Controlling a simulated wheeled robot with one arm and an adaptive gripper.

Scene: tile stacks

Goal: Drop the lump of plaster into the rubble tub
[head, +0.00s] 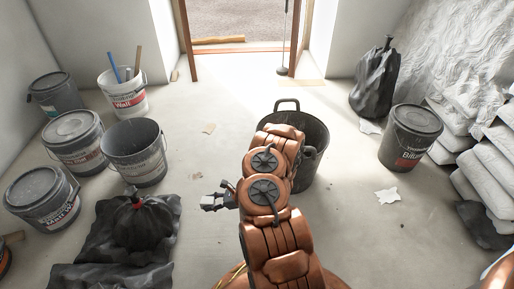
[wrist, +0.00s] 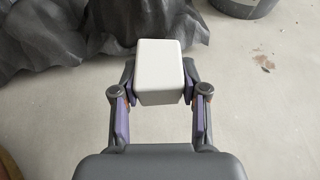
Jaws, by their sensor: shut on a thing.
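My gripper (head: 222,200) is shut on a pale, block-shaped lump of plaster (wrist: 160,70), held between both fingers in the wrist view. In the head view the lump is small at the gripper's tip, left of my copper-coloured arm. The black rubble tub (head: 312,168) stands on the floor beyond my arm, with a loop handle at its back rim. My arm hides its front left part. The gripper and lump are to the left of the tub and nearer to me, not over it. The tub's bottom is hidden.
Black bags (head: 135,225) lie at left; their dark folds (wrist: 60,35) show beside the lump. An open bucket (head: 135,155), lidded buckets (head: 72,140) and a tool bucket (head: 122,95) stand beyond. A bitumen bucket (head: 410,140) and white sacks (head: 470,120) stand right. Floor between is mostly clear.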

